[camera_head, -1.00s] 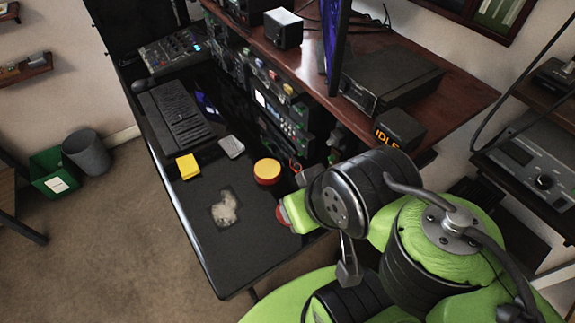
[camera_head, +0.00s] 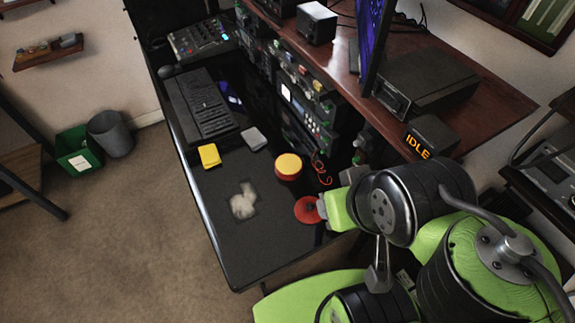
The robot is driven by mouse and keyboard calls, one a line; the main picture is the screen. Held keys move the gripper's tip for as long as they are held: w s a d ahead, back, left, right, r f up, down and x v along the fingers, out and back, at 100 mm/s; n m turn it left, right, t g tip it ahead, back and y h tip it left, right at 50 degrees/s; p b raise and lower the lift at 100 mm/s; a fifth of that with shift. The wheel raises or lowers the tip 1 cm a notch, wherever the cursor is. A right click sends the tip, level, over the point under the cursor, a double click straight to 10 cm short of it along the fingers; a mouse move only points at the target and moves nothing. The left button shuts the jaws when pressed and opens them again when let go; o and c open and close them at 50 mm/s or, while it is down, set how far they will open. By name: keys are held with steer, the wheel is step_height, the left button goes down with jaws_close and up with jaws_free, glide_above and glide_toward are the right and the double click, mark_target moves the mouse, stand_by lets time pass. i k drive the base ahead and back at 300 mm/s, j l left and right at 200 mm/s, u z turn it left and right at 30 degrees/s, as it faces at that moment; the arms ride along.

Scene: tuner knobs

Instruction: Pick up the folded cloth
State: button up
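A pale, crumpled, cloth-like bundle (camera_head: 243,203) lies on a dark square patch near the front of the black desk top (camera_head: 262,252). A small yellow block-like thing (camera_head: 209,156) lies behind it to the left; I cannot tell whether it is cloth. A grey flat thing (camera_head: 253,139) lies farther back. My green and black arm fills the lower right, to the right of the bundle and apart from it. I cannot make out my gripper's fingers, so its opening and contents are unclear.
A red disc (camera_head: 307,210) and a yellow-topped round thing (camera_head: 288,166) stand between the bundle and my arm. A black keyboard-like unit (camera_head: 205,105) lies at the back left. Rack devices (camera_head: 305,110) and a raised wooden shelf (camera_head: 484,97) border the desk's right side.

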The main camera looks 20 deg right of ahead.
mark_target(253, 138)
steer(key=k+j+u, duration=0.1)
steer(key=u, duration=0.25)
steer(key=k+j+u, duration=0.1)
steer(key=j+u, duration=0.25)
steer(key=i+j, duration=0.2)
steer(key=j, duration=0.15)
steer(key=i+j+u, duration=0.1)
steer(key=j, duration=0.3)
steer(key=i+j, duration=0.3)
steer(key=i+j+z, duration=0.4)
steer(key=i+j, duration=0.2)
steer(key=i+j+z, duration=0.15)
steer(key=j, duration=0.4)
steer(key=i+l+z, duration=0.15)
steer(key=i+z, duration=0.65)
steer(key=i+j+z, duration=0.1)
steer(key=i+z, duration=0.25)
steer(key=i, duration=0.15)
